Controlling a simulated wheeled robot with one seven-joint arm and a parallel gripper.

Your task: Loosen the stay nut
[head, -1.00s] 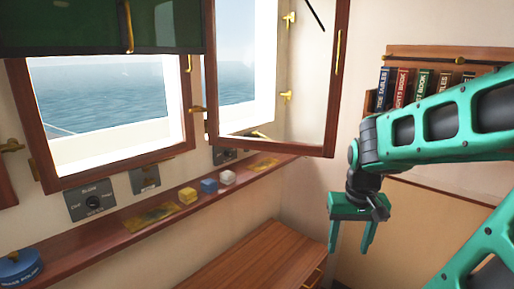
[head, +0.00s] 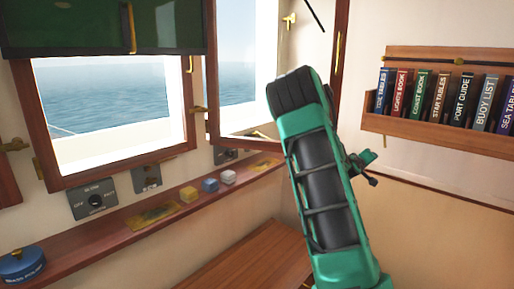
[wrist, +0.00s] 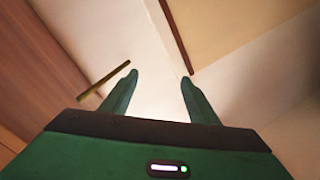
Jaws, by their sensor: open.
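The open wood-framed window (head: 212,70) stands at the centre of the head view, its lower right part hidden behind my arm. A small brass piece (head: 259,134), possibly part of its stay, shows at the lower edge; I cannot make out a nut on it. My gripper (wrist: 160,78) is open and empty in the wrist view, with its two green fingers apart.
A wooden ledge (head: 105,238) under the windows bears a blue tin (head: 22,266), a yellow block (head: 188,194), a blue block (head: 210,185) and a white block (head: 228,177). A wooden bench top (head: 245,262) stands below. A bookshelf (head: 425,126) hangs at right.

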